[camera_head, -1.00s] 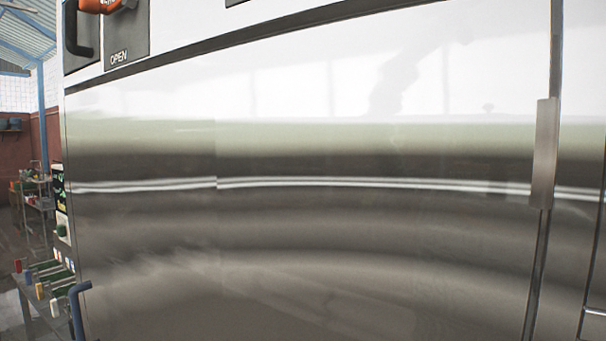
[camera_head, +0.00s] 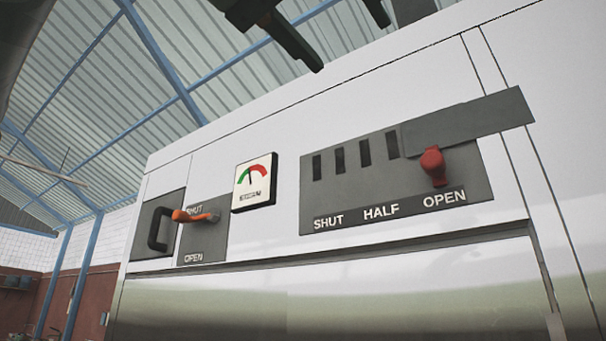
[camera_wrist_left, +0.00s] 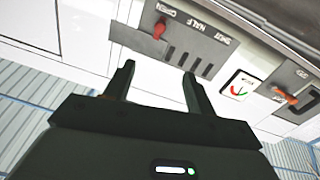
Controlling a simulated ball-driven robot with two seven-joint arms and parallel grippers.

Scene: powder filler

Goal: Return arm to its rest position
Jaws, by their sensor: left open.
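My left gripper (camera_head: 350,45) shows at the top of the head view, open and empty, its two dark fingers apart. It appears above the top edge of the white machine front (camera_head: 235,150). In the left wrist view my left gripper (camera_wrist_left: 158,72) has nothing between its fingers, and the machine's panel appears upside down beyond them. My left arm is mostly cut off at the upper left of the head view. My right gripper is in neither view.
A red knob (camera_head: 432,165) sits above OPEN on a slotted grey panel (camera_head: 335,195). Open room shows left of the machine.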

